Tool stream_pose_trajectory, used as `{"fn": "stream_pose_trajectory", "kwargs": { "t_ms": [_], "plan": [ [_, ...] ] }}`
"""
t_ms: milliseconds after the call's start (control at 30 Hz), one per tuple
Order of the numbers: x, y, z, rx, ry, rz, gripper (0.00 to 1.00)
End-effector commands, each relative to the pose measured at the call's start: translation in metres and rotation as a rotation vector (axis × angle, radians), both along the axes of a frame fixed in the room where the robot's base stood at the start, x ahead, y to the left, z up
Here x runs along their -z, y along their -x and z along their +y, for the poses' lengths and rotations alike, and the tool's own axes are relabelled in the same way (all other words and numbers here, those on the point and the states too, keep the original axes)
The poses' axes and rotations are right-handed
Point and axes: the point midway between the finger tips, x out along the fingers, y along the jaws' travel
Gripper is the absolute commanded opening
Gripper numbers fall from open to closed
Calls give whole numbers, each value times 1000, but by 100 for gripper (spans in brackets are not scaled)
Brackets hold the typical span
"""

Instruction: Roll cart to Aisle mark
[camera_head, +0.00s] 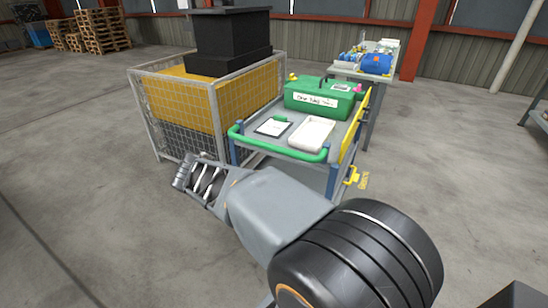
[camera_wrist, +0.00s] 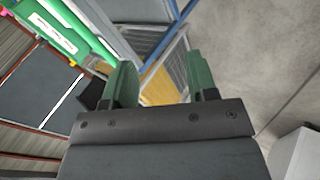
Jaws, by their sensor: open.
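The cart has blue posts, a grey top (camera_head: 268,140) and a green push handle (camera_head: 285,151) along its near edge. It stands upright beyond my arm, which hides part of its lower near side. In the wrist view my gripper (camera_wrist: 161,82) shows two green fingers apart with nothing between them. In the head view my arm's end lies in front of the cart's left near corner; the fingers cannot be made out there. A yellow fitting (camera_head: 352,176) with yellow lettering sits low at the cart's right side. I cannot make out an Aisle mark.
The cart carries a green toolbox (camera_head: 320,98), a white tray (camera_head: 312,133) and a clipboard (camera_head: 273,127). A yellow-panelled mesh cage (camera_head: 190,100) stands close on its left. A table (camera_head: 385,78) with blue items stands behind. Open concrete floor (camera_head: 450,190) lies to the right.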

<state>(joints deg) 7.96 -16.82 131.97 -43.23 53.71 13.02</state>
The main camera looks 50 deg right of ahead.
Motion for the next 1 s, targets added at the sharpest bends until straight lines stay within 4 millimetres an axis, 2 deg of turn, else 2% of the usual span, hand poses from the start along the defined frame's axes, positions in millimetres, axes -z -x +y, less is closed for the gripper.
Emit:
{"fn": "stream_pose_trajectory", "kwargs": {
  "t_ms": [33,100,200,300,400,567,767,1000],
  "plan": [
    [22,-10,-24,12,99,17,53],
    [25,-23,-54,14,235,29,53],
    [27,-41,-89,5,406,42,53],
    [28,-57,-113,-15,543,50,53],
    [27,-70,-129,-36,641,53,53],
    [26,-82,-144,-60,726,55,53],
    [28,-91,-171,-66,745,56,53],
    [38,-102,-215,-68,745,56,53]
  ]
}}
